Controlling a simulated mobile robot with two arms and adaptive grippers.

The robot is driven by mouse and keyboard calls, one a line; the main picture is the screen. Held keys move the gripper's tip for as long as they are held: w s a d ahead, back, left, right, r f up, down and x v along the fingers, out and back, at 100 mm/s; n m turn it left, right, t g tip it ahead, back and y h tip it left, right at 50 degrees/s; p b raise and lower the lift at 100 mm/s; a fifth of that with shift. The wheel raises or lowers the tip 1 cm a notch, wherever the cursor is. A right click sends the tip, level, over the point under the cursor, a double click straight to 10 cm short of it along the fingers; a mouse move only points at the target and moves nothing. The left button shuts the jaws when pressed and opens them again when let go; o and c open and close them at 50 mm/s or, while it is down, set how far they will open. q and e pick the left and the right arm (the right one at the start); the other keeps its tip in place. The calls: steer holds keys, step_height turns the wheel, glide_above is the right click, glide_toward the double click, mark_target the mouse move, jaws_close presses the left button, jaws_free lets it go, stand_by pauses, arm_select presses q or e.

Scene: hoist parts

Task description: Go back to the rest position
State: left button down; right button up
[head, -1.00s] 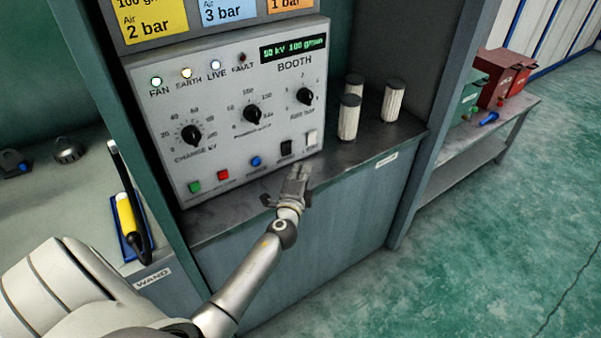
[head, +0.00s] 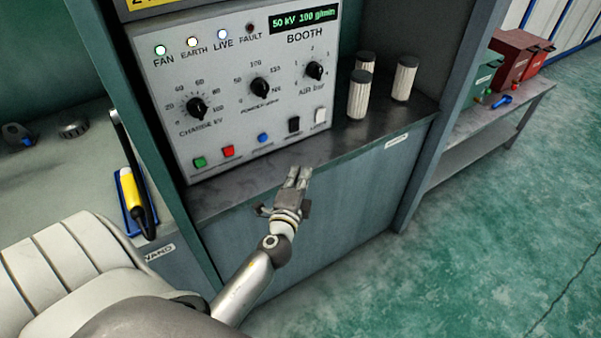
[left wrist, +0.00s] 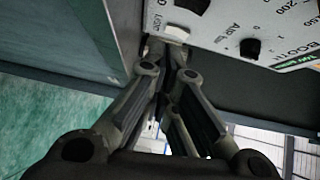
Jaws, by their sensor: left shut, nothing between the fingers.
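My left gripper (head: 298,180) is shut and empty in the head view. It is at the front edge of the booth shelf, below and in front of the booth control panel (head: 240,90). In the left wrist view its closed fingers (left wrist: 172,62) point toward the lower part of the panel (left wrist: 235,22), with the white switch (left wrist: 176,33) just past the tips. The fingers look apart from the panel in the head view. My right gripper is not in view.
Several pale ribbed cylinders, one of them in front (head: 359,95), stand on the shelf (head: 335,150) right of the panel. A yellow-handled wand (head: 132,190) lies on a blue holder at left. Red and green boxes (head: 515,55) sit on a bench at right. The green floor is clear.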

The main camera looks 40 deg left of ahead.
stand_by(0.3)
arm_select(q)
steer(key=s+d+f+n+g+h, duration=0.1)
steer(key=s+d+f+g+h, duration=0.3)
steer(key=f, duration=0.7)
steer(key=s+d+f+n+g+y, duration=0.15)
steer(key=s+f, duration=0.35)
steer(key=f, duration=0.7)
steer(key=s+d+f+n+g+h, duration=0.25)
steer(key=s+f, duration=0.25)
steer(key=f, duration=0.6)
steer(key=s+d+f+n+g, duration=0.1)
steer(key=s+f, duration=0.4)
steer(key=s, duration=0.5)
steer(key=s+f+n+g+h, duration=0.1)
steer(key=s+f+g, duration=0.3)
steer(key=s, duration=0.6)
steer(key=s+d+f+n+g, duration=0.1)
steer(key=s+f+n+g, duration=0.1)
steer(key=s+f, duration=0.4)
steer(key=s+n, duration=0.1)
steer(key=s, duration=0.2)
steer(key=shift+s+d+f+n+h, duration=0.3)
steer(key=shift+s, duration=0.1)
steer(key=shift+s, duration=0.1)
